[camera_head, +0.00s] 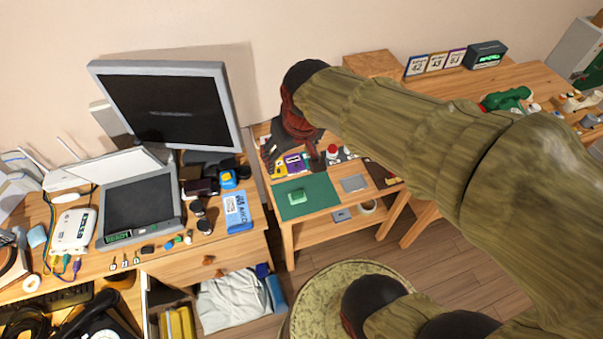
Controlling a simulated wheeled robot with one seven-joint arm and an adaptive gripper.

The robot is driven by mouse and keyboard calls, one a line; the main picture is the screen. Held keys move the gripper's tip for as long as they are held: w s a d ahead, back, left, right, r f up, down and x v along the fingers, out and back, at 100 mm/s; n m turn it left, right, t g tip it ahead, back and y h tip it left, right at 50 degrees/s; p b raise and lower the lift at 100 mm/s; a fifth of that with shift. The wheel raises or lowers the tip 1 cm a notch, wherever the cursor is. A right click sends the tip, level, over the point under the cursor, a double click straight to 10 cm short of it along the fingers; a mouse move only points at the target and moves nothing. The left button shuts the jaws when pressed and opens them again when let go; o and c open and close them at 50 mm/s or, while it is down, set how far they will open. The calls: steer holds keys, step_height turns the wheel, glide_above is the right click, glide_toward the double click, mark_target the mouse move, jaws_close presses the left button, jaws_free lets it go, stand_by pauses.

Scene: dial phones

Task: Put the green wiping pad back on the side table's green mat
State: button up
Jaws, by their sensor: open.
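The green wiping pad (297,196) is a small light-green block. It rests on the darker green mat (322,199) on the side table (313,218), a little left of the mat's middle. My gripper (290,160) is behind the mat, above the back part of the side table, apart from the pad. Its fingers point down and are spread, with nothing seen held between them. The arm hides part of the table's back right.
Small items, including a yellow and purple box (293,164), stand behind the mat. A grey plate (354,183) lies right of it. The left desk holds a monitor (166,105) and a blue packet (237,211).

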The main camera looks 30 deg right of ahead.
steer(key=s+a+r+t, duration=0.1)
steer(key=s+a+r, duration=0.1)
steer(key=s+r, duration=0.3)
steer(key=s, duration=0.4)
steer(key=shift+s+a+n+t, duration=0.15)
steer(key=shift+s+n+t, duration=0.05)
steer(key=shift+n+t, duration=0.1)
step_height(320, 180, down, 4)
steer(key=b, duration=0.4)
steer(key=shift+f, duration=0.1)
steer(key=shift+c, duration=1.4)
